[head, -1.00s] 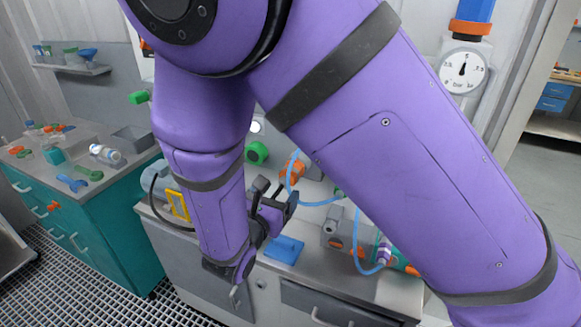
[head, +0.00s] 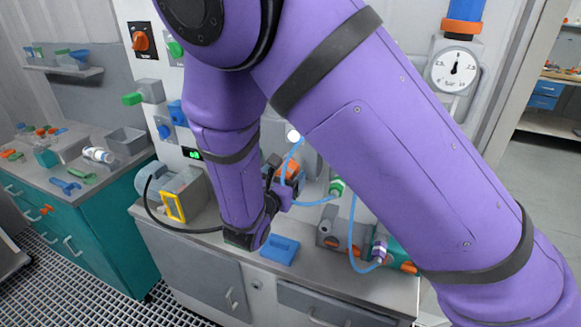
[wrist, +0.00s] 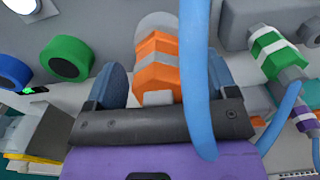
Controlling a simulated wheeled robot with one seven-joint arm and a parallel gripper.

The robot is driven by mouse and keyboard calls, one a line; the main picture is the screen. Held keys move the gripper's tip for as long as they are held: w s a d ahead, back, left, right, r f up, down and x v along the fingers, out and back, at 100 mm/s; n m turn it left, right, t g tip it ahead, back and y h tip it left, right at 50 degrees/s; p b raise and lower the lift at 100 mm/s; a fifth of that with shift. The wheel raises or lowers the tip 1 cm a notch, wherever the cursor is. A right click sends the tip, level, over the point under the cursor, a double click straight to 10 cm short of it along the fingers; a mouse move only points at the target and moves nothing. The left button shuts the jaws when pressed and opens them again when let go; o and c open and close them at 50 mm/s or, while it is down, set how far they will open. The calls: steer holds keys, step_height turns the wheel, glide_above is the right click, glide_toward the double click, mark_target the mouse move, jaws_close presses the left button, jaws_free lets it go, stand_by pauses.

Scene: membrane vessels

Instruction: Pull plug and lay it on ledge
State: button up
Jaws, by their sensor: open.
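An orange plug with a pale grey band (wrist: 158,60) sits at a round light-grey fitting on the panel in the wrist view. My gripper (wrist: 162,84) is open, its two blue pads on either side of the plug; I cannot tell whether either touches it. In the head view my gripper (head: 281,190) is at the panel, and my arm hides most of the plug. The ledge (head: 205,226) appears to be the grey bench top below the panel, with a blue tray (head: 280,249) on it.
A blue hose (wrist: 197,80) crosses close in front of the plug's right side. A green-and-white fitting (wrist: 270,50) is to the right, and green (wrist: 66,58) and blue (wrist: 12,72) knobs to the left. A yellow-framed grey unit (head: 175,205) stands left on the bench.

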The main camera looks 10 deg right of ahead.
steer(key=shift+w+d+r, duration=0.2)
steer(key=shift+w+d, duration=0.2)
steer(key=shift+w, duration=0.1)
steer(key=shift+d, duration=0.15)
stand_by(0.9)
steer(key=shift+c, duration=0.4)
steer(key=c, duration=1.2)
steer(key=shift+d, duration=0.1)
steer(key=shift+c, duration=0.2)
steer(key=o, duration=1.4)
steer(key=shift+o, duration=0.2)
steer(key=shift+s, duration=0.2)
steer(key=v, duration=1.2)
steer(key=shift+w+a+f, duration=0.15)
steer(key=shift+a+f, duration=0.1)
